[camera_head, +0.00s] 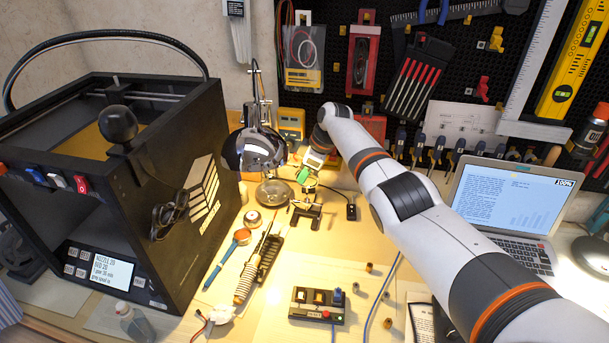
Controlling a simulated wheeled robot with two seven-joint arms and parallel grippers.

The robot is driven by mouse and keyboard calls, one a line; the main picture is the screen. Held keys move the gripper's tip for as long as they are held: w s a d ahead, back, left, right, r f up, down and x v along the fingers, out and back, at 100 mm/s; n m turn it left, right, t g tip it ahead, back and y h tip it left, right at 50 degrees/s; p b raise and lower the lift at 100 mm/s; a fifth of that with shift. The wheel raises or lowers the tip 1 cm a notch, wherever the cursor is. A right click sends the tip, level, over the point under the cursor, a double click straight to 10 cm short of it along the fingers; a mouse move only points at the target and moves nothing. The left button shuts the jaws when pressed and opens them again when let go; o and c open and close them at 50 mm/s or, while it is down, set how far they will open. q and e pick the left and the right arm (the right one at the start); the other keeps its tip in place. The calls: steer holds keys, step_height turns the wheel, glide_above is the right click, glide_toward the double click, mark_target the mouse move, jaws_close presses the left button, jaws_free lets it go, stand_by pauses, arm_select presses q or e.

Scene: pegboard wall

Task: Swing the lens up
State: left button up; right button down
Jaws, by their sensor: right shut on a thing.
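My left gripper is not in view.
The chrome lamp (255,149) hangs close to the left of my right gripper. A black 3D printer (180,130) fills the left. A switch box (318,305), soldering tools and a laptop (515,195) stand around. The pegboard is behind.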

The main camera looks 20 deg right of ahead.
steer(key=shift+f, duration=0.1)
steer(key=c, duration=1.6)
jaws_free()
steer(key=shift+o, duration=0.2)
steer(key=shift+d+r, duration=0.15)
steer(key=shift+r, duration=0.35)
steer(key=v, duration=1.1)
steer(key=shift+p, duration=0.3)
